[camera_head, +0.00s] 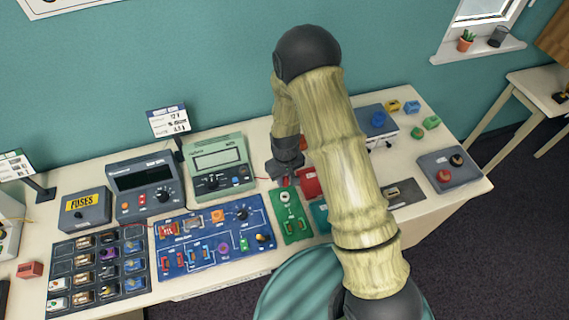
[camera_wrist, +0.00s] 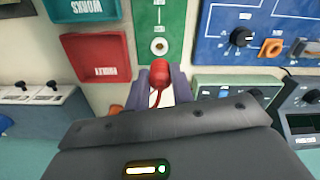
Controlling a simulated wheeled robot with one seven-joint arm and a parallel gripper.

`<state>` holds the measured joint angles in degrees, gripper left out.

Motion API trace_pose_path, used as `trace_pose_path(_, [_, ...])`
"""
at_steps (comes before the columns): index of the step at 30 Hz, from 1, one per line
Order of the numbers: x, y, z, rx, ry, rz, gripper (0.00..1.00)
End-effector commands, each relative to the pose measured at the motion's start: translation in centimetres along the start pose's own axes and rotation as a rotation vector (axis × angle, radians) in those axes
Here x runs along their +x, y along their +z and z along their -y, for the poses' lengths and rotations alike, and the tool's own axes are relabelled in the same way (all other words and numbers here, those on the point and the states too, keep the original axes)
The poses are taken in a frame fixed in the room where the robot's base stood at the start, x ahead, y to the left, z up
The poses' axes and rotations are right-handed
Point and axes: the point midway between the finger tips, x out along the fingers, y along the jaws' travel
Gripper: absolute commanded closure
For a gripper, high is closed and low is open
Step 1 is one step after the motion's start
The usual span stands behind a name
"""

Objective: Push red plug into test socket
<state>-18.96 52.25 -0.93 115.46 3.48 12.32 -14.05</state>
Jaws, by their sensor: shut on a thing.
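My gripper (camera_wrist: 156,85) is shut on a red plug (camera_wrist: 159,73) with a thin red wire. The plug's rounded end sits close to a round pale socket (camera_wrist: 159,46) on a green panel (camera_wrist: 147,18). They look apart in the wrist view, but the exact gap cannot be told. In the head view my gripper (camera_head: 286,177) hangs over the back edge of the green panel (camera_head: 304,229). The socket (camera_head: 285,197) shows just in front of it, and only a little red of the plug shows there.
A blue circuit board (camera_head: 200,262) lies left of the green panel. A red box (camera_head: 308,186) and a teal box (camera_head: 319,213) stand close on its right, partly behind my arm. Meters (camera_head: 217,165) stand at the back left.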

Motion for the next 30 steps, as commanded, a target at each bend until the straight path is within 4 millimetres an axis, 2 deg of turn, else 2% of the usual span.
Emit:
trace_pose_path(17, [0.3, 0.0, 0.1, -0.002, 0.000, 0.000, 1.00])
trace_pose_path(30, [3.6, 0.1, -0.3, 0.007, 0.000, 0.001, 1.00])
